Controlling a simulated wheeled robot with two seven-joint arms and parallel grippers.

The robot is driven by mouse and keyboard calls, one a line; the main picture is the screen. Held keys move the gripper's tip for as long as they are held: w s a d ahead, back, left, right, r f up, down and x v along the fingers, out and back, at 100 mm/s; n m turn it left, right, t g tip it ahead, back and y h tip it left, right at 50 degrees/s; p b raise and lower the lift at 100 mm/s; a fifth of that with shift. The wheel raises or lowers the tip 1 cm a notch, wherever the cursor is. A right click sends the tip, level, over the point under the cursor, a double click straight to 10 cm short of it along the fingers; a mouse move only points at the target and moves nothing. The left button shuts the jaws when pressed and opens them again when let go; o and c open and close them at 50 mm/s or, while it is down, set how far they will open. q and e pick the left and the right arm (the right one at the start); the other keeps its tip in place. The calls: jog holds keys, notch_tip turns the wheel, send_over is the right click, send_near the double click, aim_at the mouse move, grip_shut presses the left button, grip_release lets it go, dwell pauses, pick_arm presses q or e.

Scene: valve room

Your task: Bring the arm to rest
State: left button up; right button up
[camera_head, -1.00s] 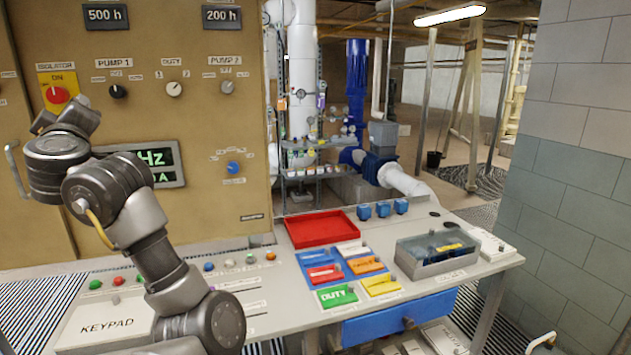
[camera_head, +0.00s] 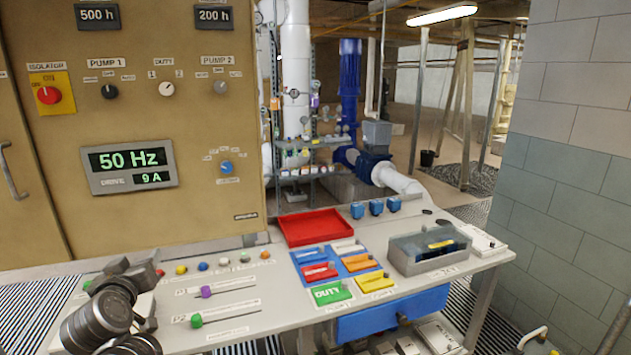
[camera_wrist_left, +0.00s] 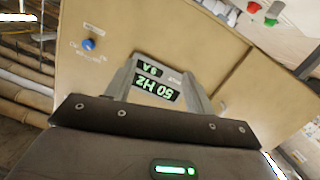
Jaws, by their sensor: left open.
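My left arm is folded low at the bottom left of the head view, over the left end of the console desk (camera_head: 262,318). My left gripper (camera_head: 130,272) is at its upper end, below the control panel (camera_head: 180,45) and apart from its knobs. In the left wrist view the two grey fingers of the left gripper (camera_wrist_left: 157,84) stand apart with nothing held between them. The drive display (camera_head: 130,165), reading 50 Hz and 9 A, appears beyond the fingers. My right gripper is not in view.
The red isolator knob (camera_head: 48,95) is on the panel's upper left. A red tray (camera_head: 310,228), coloured tags on a blue board (camera_head: 362,277) and a grey clear-topped box (camera_head: 430,250) occupy the desk's right side. Slider knobs and buttons lie near the arm. A tiled wall (camera_head: 570,150) stands right.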

pick_arm(q)
jog(key=s+d+f+m+g+h, duration=0.1)
jog(key=s+d+f+m+g, duration=0.15)
jog(key=f, duration=0.45)
jog(key=s+d+f+m+g+h, duration=0.1)
jog(key=s+d+f, duration=0.1)
jog(key=s+f, duration=0.3)
jog(key=s+d+f+m+g+h, duration=0.1)
jog(key=s+d+f+g, duration=0.2)
jog(key=s+f, duration=0.55)
jog(key=s+d+f+m+g+h, duration=0.1)
jog(key=s+d+f+m+g, duration=0.15)
jog(key=s+f, duration=0.6)
jog(key=s+d+f+m+g, duration=0.1)
jog(key=s+d+f+g, duration=0.3)
jog(key=s, duration=0.8)
notch_tip(320, 180, down, 25)
jog(key=a, duration=0.1)
jog(key=s+a+f+g, duration=0.1)
jog(key=s+a+f, duration=0.2)
jog(key=s+f, duration=1.4)
jog(key=shift+s+f+g, duration=0.2)
jog(key=shift+s+g, duration=0.05)
jog(key=shift+g, duration=0.15)
